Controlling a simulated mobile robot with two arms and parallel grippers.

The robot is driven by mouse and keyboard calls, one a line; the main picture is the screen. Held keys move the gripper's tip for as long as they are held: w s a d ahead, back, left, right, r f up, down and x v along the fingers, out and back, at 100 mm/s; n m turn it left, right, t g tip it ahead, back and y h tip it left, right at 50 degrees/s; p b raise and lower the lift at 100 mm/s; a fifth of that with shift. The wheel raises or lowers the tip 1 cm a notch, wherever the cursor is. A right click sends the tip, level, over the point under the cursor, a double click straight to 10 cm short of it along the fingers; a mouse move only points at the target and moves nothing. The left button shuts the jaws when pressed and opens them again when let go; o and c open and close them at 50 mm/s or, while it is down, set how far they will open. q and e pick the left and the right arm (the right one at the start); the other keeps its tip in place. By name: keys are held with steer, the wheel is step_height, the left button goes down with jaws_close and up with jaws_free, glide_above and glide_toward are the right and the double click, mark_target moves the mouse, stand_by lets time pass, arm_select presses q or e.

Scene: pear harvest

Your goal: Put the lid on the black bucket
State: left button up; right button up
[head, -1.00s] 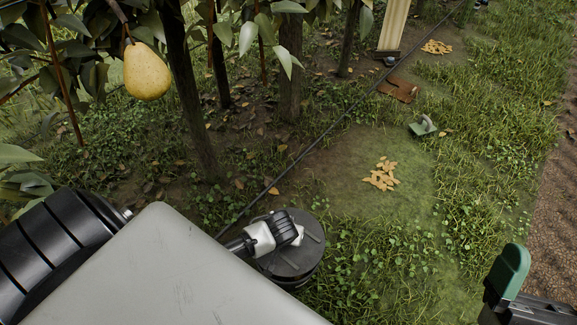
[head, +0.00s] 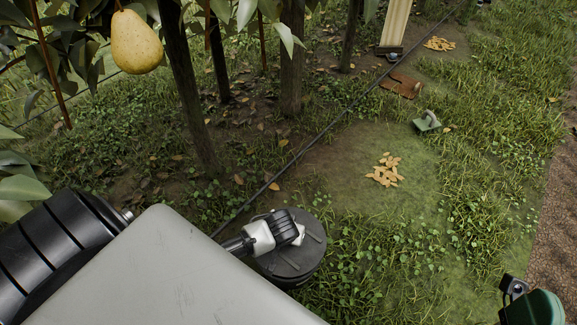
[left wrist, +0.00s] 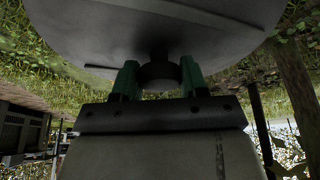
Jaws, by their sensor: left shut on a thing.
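My left gripper (left wrist: 159,78) is shut on the knob of the dark grey lid (left wrist: 150,25) in the left wrist view, one green finger on each side. In the head view the round ridged lid (head: 303,262) lies flat below the left wrist, and my left gripper (head: 287,233) is over its top. A little of a dark side, likely the black bucket (head: 292,284), shows under the lid's near edge. The rest is hidden, and I cannot tell whether the lid is seated. My right gripper (head: 540,308) shows only partly at the bottom right corner.
A thin black hose or cable (head: 325,136) runs diagonally past the bucket. Tree trunks (head: 190,95) and a hanging pear (head: 137,42) are at the left. A green-based tool (head: 427,122) and leaf piles (head: 385,171) lie on open grass to the right.

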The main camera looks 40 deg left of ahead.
arm_select(q)
steer(key=shift+f+b, duration=0.3)
steer(key=shift+f, duration=1.4)
steer(key=o, duration=1.1)
steer(key=shift+c, duration=0.2)
